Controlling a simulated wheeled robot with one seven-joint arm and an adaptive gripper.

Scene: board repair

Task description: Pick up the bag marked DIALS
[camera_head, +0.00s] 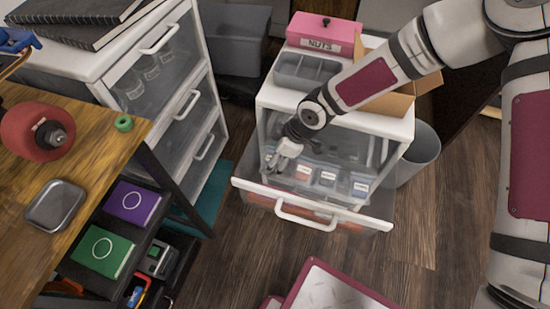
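Several small clear bags with white labels lie in the pulled-out drawer (306,223) of the white cabinet in the middle of the camera_head view. One labelled bag (303,173) is at the left, one (327,179) in the middle, and one (360,188) at the right. The label print is too small to read, so I cannot tell which is marked DIALS. My gripper (280,164) points down over the left part of the drawer, left of the labelled bags. Its fingers are small and partly blend with the drawer, so their opening is unclear.
A pink NUTS box (323,32) and a grey divided tray (304,72) stand on the cabinet beside an open cardboard box (388,102). A grey bin (419,152) is at right. A wooden workbench (85,165) is at left. A pink-edged container (331,288) is on the floor.

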